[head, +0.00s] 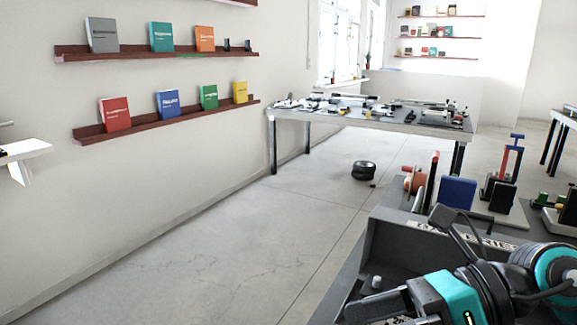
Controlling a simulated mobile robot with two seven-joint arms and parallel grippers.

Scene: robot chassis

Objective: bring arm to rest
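My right arm (480,288), black and grey with teal parts, is bent across the bottom right corner of the head view. Its end points left, low over a dark grey surface, and the picture's bottom edge cuts it off. The gripper's fingertips cannot be made out, so I cannot tell whether it is open or shut or holds anything. My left arm and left gripper are not in view.
A dark grey box (395,242) stands close beside the arm, with a blue block (457,193) and tools behind it. A cluttered table (289,113) stands farther back. Wall shelves (165,53) hold books at left.

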